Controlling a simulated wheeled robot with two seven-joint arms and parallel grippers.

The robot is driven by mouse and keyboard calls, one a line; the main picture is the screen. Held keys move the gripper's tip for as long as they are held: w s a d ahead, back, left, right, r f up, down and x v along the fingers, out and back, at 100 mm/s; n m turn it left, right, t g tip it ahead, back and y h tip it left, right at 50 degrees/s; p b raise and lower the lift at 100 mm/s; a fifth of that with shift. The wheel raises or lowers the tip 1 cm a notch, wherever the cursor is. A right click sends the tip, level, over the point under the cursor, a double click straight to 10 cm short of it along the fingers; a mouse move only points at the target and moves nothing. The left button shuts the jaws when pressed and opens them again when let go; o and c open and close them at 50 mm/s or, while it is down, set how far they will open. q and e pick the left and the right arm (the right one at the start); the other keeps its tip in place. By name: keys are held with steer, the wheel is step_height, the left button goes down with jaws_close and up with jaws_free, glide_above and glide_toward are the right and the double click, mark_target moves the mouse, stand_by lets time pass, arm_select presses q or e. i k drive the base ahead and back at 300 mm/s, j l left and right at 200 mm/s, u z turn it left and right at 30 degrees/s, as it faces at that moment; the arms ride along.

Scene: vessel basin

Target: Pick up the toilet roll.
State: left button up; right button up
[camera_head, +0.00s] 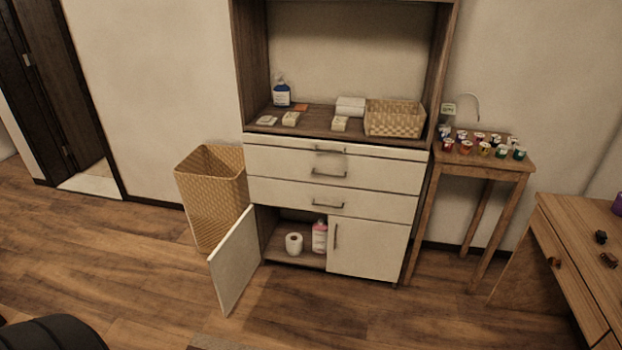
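The white toilet roll (293,243) stands upright inside the lower left compartment of the cabinet, behind its open door (236,260). The door is swung out to the left. A pink and white bottle (319,236) stands just right of the roll. Neither of my grippers shows in the head view, so nothing is seen touching the roll.
A wicker basket (212,195) stands left of the cabinet. The right cabinet door (366,248) is shut. A small table (484,160) with several cups is to the right, and a wooden desk (571,262) beyond. Floor in front is clear.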

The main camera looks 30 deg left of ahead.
mark_target(294, 240)
steer(key=i+j, duration=0.3)
steer(key=i, duration=0.15)
steer(key=i+j, duration=0.3)
steer(key=i+j+u, duration=0.1)
steer(key=i+j, duration=0.2)
steer(key=i, duration=0.25)
